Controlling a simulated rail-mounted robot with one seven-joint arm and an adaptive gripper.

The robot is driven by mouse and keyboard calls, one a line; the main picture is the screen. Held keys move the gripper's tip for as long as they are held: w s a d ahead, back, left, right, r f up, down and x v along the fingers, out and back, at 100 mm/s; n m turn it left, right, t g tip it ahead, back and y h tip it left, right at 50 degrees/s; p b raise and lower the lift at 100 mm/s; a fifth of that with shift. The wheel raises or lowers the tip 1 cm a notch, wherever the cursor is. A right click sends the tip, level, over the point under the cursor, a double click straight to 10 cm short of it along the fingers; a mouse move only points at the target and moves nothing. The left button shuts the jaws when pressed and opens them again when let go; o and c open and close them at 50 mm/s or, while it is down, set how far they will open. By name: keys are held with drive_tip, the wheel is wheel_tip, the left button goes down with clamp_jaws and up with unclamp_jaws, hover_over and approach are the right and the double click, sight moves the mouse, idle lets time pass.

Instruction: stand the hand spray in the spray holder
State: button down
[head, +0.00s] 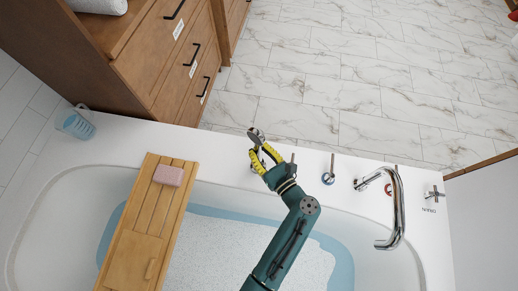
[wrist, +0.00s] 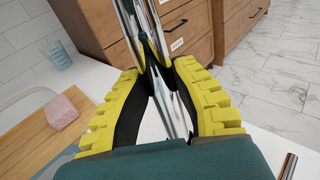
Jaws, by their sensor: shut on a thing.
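The chrome hand spray (head: 256,134) is in my gripper (head: 267,156), over the tub's back ledge in the head view. Its round head shows above the yellow fingers. In the wrist view, the yellow-padded fingers of my gripper (wrist: 152,62) close around the shiny chrome handle of the hand spray (wrist: 172,104), which runs up out of the picture. The spray holder is not clearly visible; my gripper and the spray cover part of the ledge. I cannot tell whether the spray touches the holder.
A wooden bath tray (head: 140,205) with a pink soap (head: 168,175) spans the tub at left. A blue cup (head: 77,124) stands on the ledge corner. A blue-ringed tap handle (head: 328,177) and the chrome spout (head: 397,205) are at right. Wooden drawers (head: 165,60) stand behind.

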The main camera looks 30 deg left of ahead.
sight(260, 160)
drive_tip(key=shift+f+b, duration=1.8)
drive_tip(key=shift+f, duration=0.9)
drive_tip(key=c, duration=0.9)
unclamp_jaws()
drive_tip(key=shift+s, duration=0.1)
drive_tip(key=f+v, duration=0.1)
drive_tip(key=v, duration=1.1)
drive_tip(key=shift+r, duration=0.5)
